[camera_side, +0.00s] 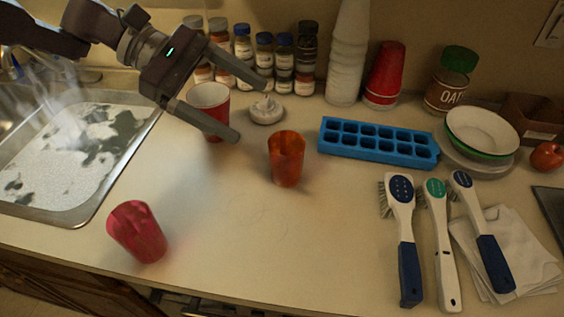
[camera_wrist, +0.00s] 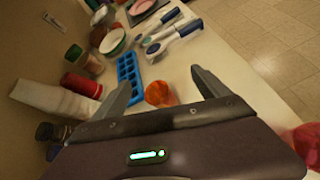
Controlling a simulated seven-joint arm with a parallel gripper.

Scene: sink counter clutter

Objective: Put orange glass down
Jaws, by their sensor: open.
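The orange glass (camera_side: 286,158) stands upright on the counter, in front of the blue ice tray's left end. It also shows in the wrist view (camera_wrist: 160,93), beyond and between my fingers. My gripper (camera_side: 253,109) is open and empty, with its fingers apart, up and to the left of the orange glass in the side view. The gripper also shows in the wrist view (camera_wrist: 165,85). No contact between the fingers and the glass is visible.
A red glass (camera_side: 137,232) stands front left near the sink (camera_side: 75,150). A red cup (camera_side: 212,110) is behind my fingers. A blue ice tray (camera_side: 378,142), brushes (camera_side: 437,240) and bowls (camera_side: 481,135) lie to the right. The front middle counter is clear.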

